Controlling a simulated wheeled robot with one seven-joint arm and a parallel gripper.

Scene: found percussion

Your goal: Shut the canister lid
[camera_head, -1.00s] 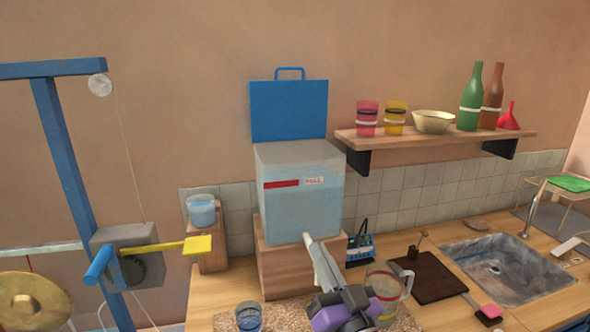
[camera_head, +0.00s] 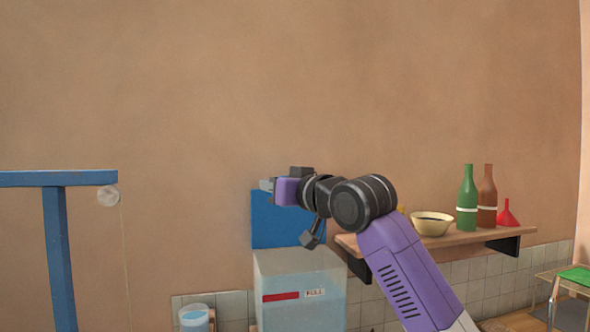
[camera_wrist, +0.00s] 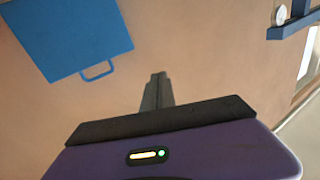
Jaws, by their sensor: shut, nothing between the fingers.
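The canister (camera_head: 300,300) is a pale, translucent box with a red stripe and a label, low in the middle of the head view. Its blue lid (camera_head: 268,232) stands upright, open, at the canister's back edge. In the wrist view the lid (camera_wrist: 70,36) shows at upper left, with its loop handle (camera_wrist: 98,70) pointing toward the picture's middle. My gripper (camera_head: 266,185) is raised at the lid's upper edge in the head view and hides the handle there. In the wrist view my gripper's fingers (camera_wrist: 157,92) are together and empty, apart from the handle.
A wooden shelf (camera_head: 470,238) to the right holds a bowl (camera_head: 431,224), a green bottle (camera_head: 467,200), a brown bottle (camera_head: 487,200) and a red funnel (camera_head: 507,216). A blue frame (camera_head: 58,250) stands at left. The wall behind is bare.

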